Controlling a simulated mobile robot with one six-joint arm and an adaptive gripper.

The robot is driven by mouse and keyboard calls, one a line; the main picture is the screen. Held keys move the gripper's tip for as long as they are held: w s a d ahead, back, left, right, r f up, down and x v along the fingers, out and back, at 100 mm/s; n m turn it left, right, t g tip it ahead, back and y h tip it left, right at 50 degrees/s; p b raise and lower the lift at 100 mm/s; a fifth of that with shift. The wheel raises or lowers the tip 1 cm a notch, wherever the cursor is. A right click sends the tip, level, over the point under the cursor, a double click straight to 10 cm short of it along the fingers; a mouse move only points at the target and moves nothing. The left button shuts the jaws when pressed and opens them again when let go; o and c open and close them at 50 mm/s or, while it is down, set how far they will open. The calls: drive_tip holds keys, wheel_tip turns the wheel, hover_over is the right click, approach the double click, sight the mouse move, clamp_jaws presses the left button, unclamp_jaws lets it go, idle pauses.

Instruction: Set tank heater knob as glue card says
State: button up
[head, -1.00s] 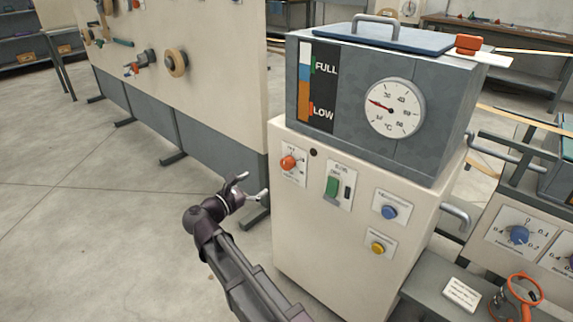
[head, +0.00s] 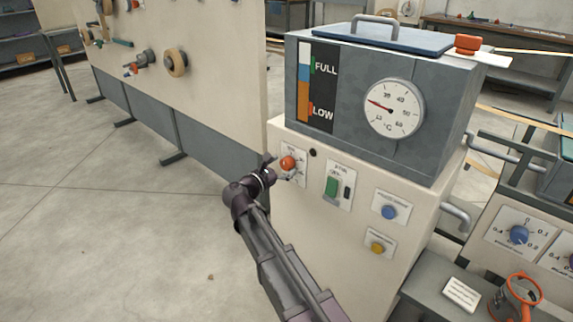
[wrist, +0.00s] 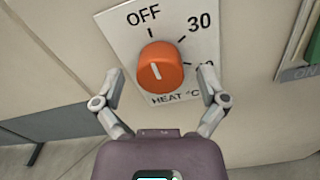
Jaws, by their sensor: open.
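The orange tank heater knob (head: 288,163) sits on a white dial plate (head: 296,178) at the upper left of the cabinet front. In the head view my gripper (head: 277,172) is right at the knob. A small card (head: 461,293) lies at lower right, its text too small to read.
The grey tank above has a FULL/LOW level strip (head: 318,88) and a round temperature gauge (head: 394,108). A green switch (head: 332,187), blue button (head: 389,212) and yellow button (head: 377,247) are to the knob's right. Open floor lies to the left.

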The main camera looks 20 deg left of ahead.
drive_tip(key=shift+w+d, duration=0.25)
drive_tip(key=shift+w, duration=0.35)
drive_tip(key=c, duration=1.1)
drive_tip(key=shift+c, duration=0.2)
